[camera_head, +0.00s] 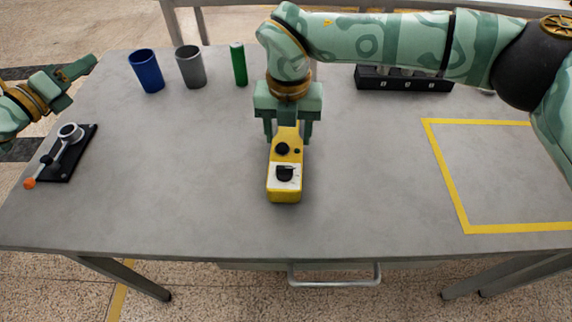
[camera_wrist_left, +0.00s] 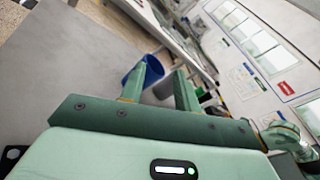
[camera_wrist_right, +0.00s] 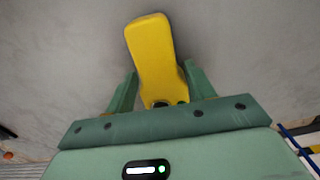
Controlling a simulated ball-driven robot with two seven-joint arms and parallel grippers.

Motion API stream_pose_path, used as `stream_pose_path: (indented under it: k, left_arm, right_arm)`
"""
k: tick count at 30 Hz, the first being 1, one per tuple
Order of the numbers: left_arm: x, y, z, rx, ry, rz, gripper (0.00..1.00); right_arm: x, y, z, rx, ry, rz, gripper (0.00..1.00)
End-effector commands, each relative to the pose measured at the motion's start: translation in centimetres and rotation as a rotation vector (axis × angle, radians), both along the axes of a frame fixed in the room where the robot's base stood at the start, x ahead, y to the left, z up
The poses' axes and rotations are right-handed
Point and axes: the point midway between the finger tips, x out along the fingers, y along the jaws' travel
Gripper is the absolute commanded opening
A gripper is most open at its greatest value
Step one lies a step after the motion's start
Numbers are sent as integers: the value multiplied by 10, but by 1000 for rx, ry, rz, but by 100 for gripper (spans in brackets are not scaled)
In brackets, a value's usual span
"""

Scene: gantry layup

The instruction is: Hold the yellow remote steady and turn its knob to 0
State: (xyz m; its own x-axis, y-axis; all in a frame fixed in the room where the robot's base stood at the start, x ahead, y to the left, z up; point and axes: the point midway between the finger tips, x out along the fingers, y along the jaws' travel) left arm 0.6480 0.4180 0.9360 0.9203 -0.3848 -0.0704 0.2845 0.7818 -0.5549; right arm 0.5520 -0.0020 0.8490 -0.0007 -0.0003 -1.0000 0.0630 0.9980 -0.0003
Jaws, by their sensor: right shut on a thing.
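The yellow remote (camera_head: 286,196) stands or lies near the middle of the grey table; I cannot tell which. A black knob (camera_head: 285,173) sits on its white plate, with another round black part above it. The knob's exact setting is too small to read. My right gripper (camera_head: 288,134) comes from behind and is shut on the remote's far end. In the right wrist view the yellow body (camera_wrist_right: 150,48) extends out between the fingers (camera_wrist_right: 158,85). My left gripper (camera_head: 77,84) is over the table's left edge, far from the remote; its fingers (camera_wrist_left: 158,86) are apart and empty.
A blue cup (camera_head: 146,72), a grey cup (camera_head: 190,68) and a green cylinder (camera_head: 239,65) stand at the back left. A black lever fixture (camera_head: 72,160) is at the left edge. A black rack (camera_head: 405,83) is behind. The taped yellow square (camera_head: 449,180) is empty.

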Motion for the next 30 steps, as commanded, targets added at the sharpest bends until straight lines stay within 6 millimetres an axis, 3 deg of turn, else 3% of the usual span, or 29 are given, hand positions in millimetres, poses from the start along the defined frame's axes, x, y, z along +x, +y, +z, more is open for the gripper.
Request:
stream_pose_path:
  k: [1,3,6,10,13,18,23,30]
  left_arm:
    - [-2,-46,13,72,-50,-136,32]
    - [-16,-103,5,174,-96,-328,32]
    - [-50,-172,-27,274,-158,-601,32]
    - [-104,-237,-58,321,-290,-902,32]
    - [-140,-268,-68,310,-405,-1064,32]
    - [-176,-293,-73,276,-539,-1199,32]
    - [-185,-309,-74,265,-576,-1226,32]
    - [-188,-359,-73,266,-577,-1225,32]
  right_arm:
    - [0,0,1,1,0,0,22]
    - [0,0,1,1,0,0,22]
    - [0,0,1,1,0,0,22]
    - [0,0,1,1,0,0,22]
    - [0,0,1,1,0,0,22]
    - [0,0,1,1,-1,0,22]
    - [0,0,1,1,-1,0,22]
    - [0,0,1,1,-1,0,22]
